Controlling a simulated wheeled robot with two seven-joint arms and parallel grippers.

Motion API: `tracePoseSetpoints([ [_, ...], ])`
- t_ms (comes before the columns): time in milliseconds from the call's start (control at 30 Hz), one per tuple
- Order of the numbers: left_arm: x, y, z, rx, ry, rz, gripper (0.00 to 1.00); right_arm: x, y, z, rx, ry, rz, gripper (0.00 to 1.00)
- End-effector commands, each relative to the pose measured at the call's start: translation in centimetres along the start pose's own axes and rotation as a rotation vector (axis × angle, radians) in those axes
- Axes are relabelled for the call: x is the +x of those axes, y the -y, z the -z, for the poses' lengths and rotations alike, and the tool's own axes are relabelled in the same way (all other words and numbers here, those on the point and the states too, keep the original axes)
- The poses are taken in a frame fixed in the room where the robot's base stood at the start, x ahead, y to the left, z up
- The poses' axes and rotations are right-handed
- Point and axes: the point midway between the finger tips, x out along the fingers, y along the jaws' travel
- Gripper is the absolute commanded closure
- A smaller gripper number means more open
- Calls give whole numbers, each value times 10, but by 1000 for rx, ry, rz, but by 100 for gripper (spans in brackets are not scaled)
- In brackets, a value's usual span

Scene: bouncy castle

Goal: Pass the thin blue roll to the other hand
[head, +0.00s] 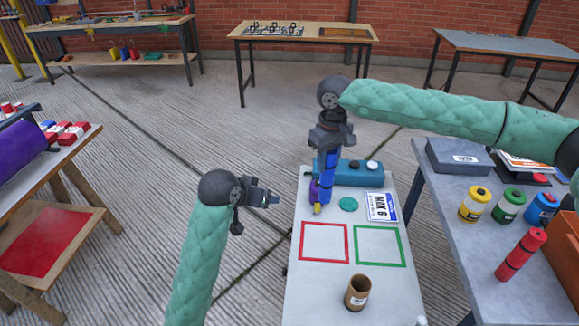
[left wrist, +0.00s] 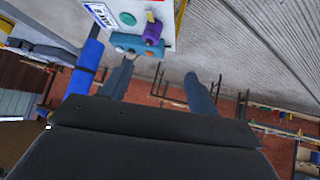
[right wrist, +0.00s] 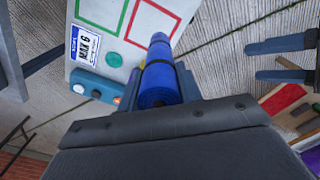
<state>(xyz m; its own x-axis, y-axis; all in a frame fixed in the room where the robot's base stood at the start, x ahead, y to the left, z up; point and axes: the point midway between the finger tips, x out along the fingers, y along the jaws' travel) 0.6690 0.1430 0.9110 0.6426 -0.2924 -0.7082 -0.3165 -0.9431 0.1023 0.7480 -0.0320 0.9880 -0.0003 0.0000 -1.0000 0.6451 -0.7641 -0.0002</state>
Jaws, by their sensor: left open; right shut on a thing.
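The thin blue roll (head: 325,182) hangs upright below my right gripper (head: 328,148), over the far-left part of the white table (head: 300,290). My right gripper is shut on it; in the right wrist view the roll (right wrist: 160,80) points away between the fingers, with a dark band round it. My left gripper (head: 272,198) is open and empty, left of the roll and apart from it, pointing right. In the left wrist view the roll (left wrist: 86,68) is left of both open fingers, not between them. My left fingers (right wrist: 285,57) also show in the right wrist view.
A teal box with buttons (head: 360,174), a green disc (head: 348,204), a MAX 6 sign (head: 381,206) and a purple thing (left wrist: 152,34) are near the roll. Red (head: 324,226) and green (head: 380,228) outlines are empty. A brown cup (head: 357,294) stands at the front.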

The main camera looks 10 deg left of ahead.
Motion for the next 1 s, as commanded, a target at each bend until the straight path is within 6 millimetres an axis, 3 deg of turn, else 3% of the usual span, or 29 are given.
tracePoseSetpoints([
  [200, 4, -1, 63, -158, -22, -131, 39, 0, 0, 0, 0, 0, 0, 100],
  [400, 9, -9, 100, -448, 41, -301, 39, 0, 0, 0, 0, 0, 0, 100],
  [567, 16, -15, 107, -695, 145, -408, 39, 0, 0, 0, 0, 0, 0, 100],
  [1000, 29, -37, 95, -1359, 543, -563, 39, 0, 0, 0, 0, 0, 0, 100],
])
